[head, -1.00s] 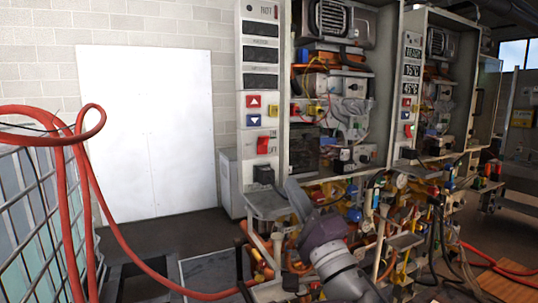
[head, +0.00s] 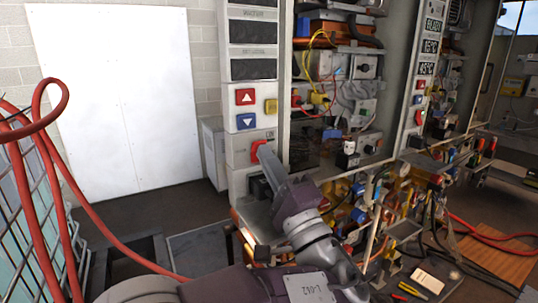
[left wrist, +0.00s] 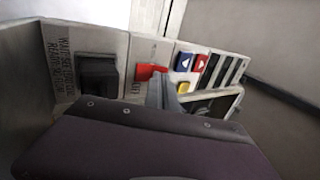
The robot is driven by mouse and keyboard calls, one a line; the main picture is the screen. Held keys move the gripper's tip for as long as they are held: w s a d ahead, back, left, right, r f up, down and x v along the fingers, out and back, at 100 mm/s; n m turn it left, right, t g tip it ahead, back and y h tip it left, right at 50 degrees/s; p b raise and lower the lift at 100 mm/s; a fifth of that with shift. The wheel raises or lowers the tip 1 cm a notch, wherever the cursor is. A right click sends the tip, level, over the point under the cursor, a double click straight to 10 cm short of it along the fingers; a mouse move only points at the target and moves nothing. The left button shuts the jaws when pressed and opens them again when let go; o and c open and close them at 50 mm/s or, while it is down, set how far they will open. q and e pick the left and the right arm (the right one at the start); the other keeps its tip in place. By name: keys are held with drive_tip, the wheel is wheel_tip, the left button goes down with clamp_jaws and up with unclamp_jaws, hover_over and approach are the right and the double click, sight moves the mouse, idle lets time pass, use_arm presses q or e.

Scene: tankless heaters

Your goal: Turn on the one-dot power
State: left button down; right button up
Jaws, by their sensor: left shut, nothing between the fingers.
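The near heater's control panel (head: 250,95) has a red power switch (head: 257,149) low on it; the switch also shows in the left wrist view (left wrist: 150,72). My left gripper (head: 266,152) is shut and empty, its tip at the switch and covering part of it. In the left wrist view its grey fingers (left wrist: 160,94) overlap the switch's lower edge; I cannot tell whether they touch. The near panel's displays (head: 252,32) are dark. I cannot make out dot marks. My right gripper is not in view.
A black socket (left wrist: 98,78) sits beside the switch. Red and blue arrow buttons (head: 246,108) and a yellow button (head: 271,106) are above it. A second heater panel (head: 427,60) with lit displays stands to the right. A red hose (head: 100,225) and wire cage (head: 50,215) are at left.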

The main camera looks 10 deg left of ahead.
use_arm(q)
drive_tip(key=shift+w+a+r, duration=0.1)
drive_tip(key=shift+w+r, duration=0.1)
drive_tip(key=shift+s, duration=0.1)
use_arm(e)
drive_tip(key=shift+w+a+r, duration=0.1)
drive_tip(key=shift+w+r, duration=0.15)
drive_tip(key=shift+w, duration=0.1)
use_arm(q)
drive_tip(key=shift+s+r, duration=0.1)
drive_tip(key=shift+s, duration=0.05)
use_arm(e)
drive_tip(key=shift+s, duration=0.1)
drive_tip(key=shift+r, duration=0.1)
